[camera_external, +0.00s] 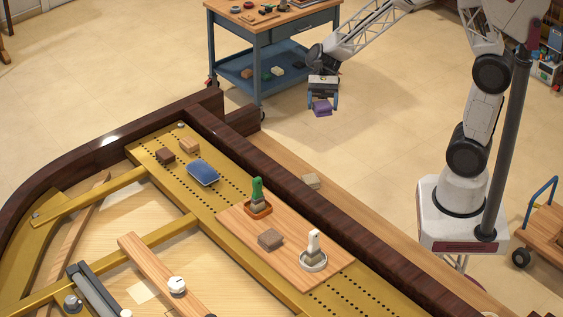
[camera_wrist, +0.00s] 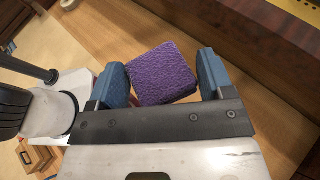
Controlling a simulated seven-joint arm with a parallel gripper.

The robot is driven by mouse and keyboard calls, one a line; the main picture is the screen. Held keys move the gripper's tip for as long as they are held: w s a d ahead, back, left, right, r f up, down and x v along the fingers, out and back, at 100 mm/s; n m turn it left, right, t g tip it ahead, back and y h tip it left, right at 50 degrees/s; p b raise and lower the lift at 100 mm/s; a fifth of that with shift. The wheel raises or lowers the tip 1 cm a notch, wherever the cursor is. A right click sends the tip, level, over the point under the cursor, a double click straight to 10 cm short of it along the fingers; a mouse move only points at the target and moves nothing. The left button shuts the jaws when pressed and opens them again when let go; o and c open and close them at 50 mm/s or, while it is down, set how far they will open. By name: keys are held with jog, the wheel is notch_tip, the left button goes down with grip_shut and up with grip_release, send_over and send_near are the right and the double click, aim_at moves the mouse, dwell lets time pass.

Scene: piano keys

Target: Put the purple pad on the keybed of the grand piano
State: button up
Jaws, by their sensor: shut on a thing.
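The purple pad (camera_external: 321,108) is a small block with a rough, fuzzy surface. My gripper (camera_external: 322,100) is shut on it and holds it in the air, to the right of the piano's upper end in the external view. The wrist view shows the pad (camera_wrist: 163,74) tilted between the two blue fingers. The keybed (camera_external: 345,205) appears to be the long bare light-wood ledge along the outer side of the dark wooden rail. In the wrist view the keybed (camera_wrist: 245,97) shows behind and below the pad, clearly apart from it.
A dark rail (camera_external: 290,165) rises along the keybed. A wooden board (camera_external: 290,235) inside the piano bears a green-handled tool (camera_external: 257,192) and a white-topped tool (camera_external: 314,245). A blue workbench (camera_external: 270,50) stands behind.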

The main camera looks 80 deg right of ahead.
jog(key=f, duration=2.7)
jog(key=shift+d+f, duration=0.25)
jog(key=shift+d, duration=0.05)
jog(key=shift+w, duration=0.1)
jog(key=w, duration=0.5)
jog(key=w+f, duration=0.1)
jog(key=w, duration=0.9)
jog(key=shift+w+d+f, duration=0.25)
jog(key=shift+w, duration=0.15)
jog(key=shift+f, duration=1.75)
jog(key=shift+f, duration=0.1)
jog(key=c, duration=0.4)
jog(key=o, duration=1.3)
